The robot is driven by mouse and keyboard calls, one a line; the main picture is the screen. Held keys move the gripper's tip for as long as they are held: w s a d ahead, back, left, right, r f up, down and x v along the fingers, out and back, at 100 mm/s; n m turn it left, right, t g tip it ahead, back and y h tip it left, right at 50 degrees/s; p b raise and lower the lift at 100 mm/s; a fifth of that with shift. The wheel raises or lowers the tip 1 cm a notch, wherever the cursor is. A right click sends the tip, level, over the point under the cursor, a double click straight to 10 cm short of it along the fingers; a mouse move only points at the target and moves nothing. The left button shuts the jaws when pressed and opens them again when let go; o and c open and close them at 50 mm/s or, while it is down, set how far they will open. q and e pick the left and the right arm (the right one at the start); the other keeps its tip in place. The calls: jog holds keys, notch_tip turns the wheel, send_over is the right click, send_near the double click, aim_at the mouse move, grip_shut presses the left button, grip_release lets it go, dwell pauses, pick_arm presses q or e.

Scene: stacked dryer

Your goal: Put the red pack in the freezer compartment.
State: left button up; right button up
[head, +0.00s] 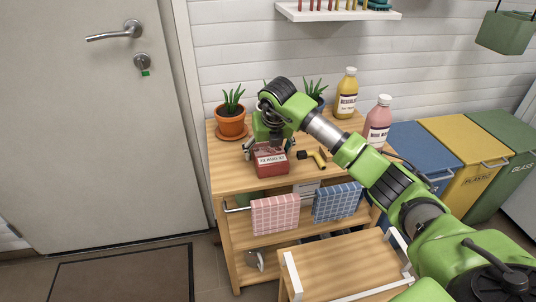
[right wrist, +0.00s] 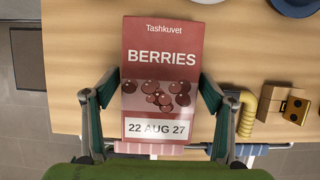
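The red pack (head: 271,160), a red box labelled "BERRIES" and "22 AUG 27", is near the front edge of the wooden table. Its label fills the middle of the right wrist view (right wrist: 161,75). My right gripper (head: 269,146) is at the pack, with one finger on each side of it. In the right wrist view the fingertips (right wrist: 160,86) are very close to the pack's sides; whether they press on it I cannot tell. Whether the pack rests on the table or is slightly raised is unclear. The freezer compartment and my left gripper are not in view.
The wooden table (head: 232,178) holds potted plants (head: 231,120), a yellow bottle (head: 346,93), a pink bottle (head: 378,122) and a yellow-black item (head: 318,158). Towels (head: 275,214) hang at its front. Coloured bins (head: 465,150) stand right. A wooden surface (head: 340,268) is in front.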

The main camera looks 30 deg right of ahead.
jog(key=c, duration=1)
jog(key=shift+c, duration=0.5)
jog(key=shift+r, duration=0.15)
